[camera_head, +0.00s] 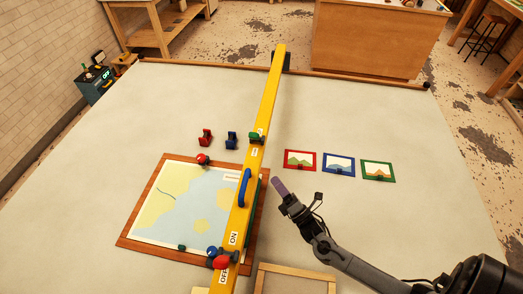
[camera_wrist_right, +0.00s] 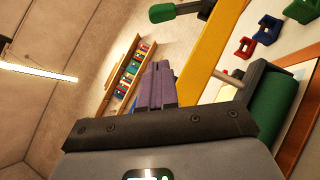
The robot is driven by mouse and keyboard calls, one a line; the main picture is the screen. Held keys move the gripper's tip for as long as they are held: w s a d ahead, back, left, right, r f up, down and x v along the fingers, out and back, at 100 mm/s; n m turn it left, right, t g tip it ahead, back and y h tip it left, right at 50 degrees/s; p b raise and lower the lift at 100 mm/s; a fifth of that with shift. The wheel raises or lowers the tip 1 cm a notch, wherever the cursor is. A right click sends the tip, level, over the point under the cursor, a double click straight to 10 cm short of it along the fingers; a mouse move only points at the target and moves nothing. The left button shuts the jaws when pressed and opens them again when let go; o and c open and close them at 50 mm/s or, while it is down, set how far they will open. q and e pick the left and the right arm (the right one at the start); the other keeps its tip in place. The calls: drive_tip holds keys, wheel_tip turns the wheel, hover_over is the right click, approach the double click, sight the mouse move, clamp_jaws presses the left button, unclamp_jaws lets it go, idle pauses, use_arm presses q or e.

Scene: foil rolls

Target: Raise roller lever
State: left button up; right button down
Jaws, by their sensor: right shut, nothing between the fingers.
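A yellow beam (camera_head: 266,105) runs across the table and carries ON and OFF labels. A red-ended lever (camera_head: 222,262) with a blue knob sits on its near end, beside the OFF label. A blue handle (camera_head: 244,188) is on its middle, and a green-ended part (camera_head: 256,137) is farther along. I cannot tell for sure which one is the roller lever. My right gripper (camera_head: 280,187) is shut and empty, just right of the beam. In the right wrist view, its purple fingers (camera_wrist_right: 160,85) are together, with a green roller (camera_wrist_right: 275,108) to their right.
A wood-framed map (camera_head: 170,212) lies left of the beam. Red (camera_head: 206,138) and blue (camera_head: 231,140) brackets stand beyond it. Red (camera_head: 300,160), blue (camera_head: 338,164) and green (camera_head: 378,170) framed pictures lie to the right. A wooden frame (camera_head: 296,271) is at the near edge. The table's right side is mostly clear.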

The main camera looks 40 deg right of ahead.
drive_tip(key=shift+w+r, duration=0.1)
drive_tip(key=shift+w, duration=0.05)
drive_tip(key=p, duration=0.2)
approach(255, 137)
drive_tip(key=w+a+f, duration=0.1)
drive_tip(key=w+a, duration=0.1)
drive_tip(key=w, duration=0.2)
drive_tip(key=shift+w+d+r, duration=0.9)
drive_tip(key=shift+d+r, duration=0.05)
drive_tip(key=shift+d, duration=0.15)
drive_tip(key=shift+r+p, duration=0.1)
drive_tip(key=shift+p, duration=0.2)
